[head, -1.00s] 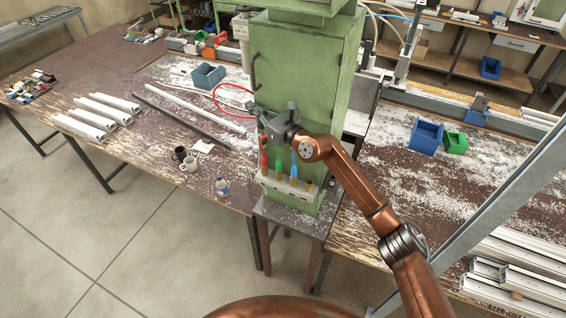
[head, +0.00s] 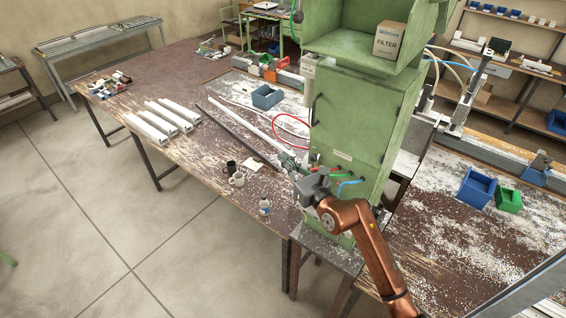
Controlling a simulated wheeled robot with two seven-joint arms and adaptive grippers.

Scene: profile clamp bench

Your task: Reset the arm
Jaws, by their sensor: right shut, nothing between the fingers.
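My right arm (head: 372,250) is copper-coloured and comes in from the lower right. Its grey gripper (head: 290,163) is shut and empty, in front of the lower part of the green cabinet (head: 352,115). The fingers point up and to the left, over the bench beside the cabinet. The gripper and forearm hide part of the tool holder on the cabinet's front, where red, green and blue handles (head: 349,184) show. My left gripper is out of view.
Several white profiles (head: 165,121) lie on the bench's left part. A dark mug (head: 229,167), a light mug (head: 237,180) and a small bottle (head: 264,207) stand near its front edge. Blue (head: 476,188) and green bins (head: 509,200) stand at right.

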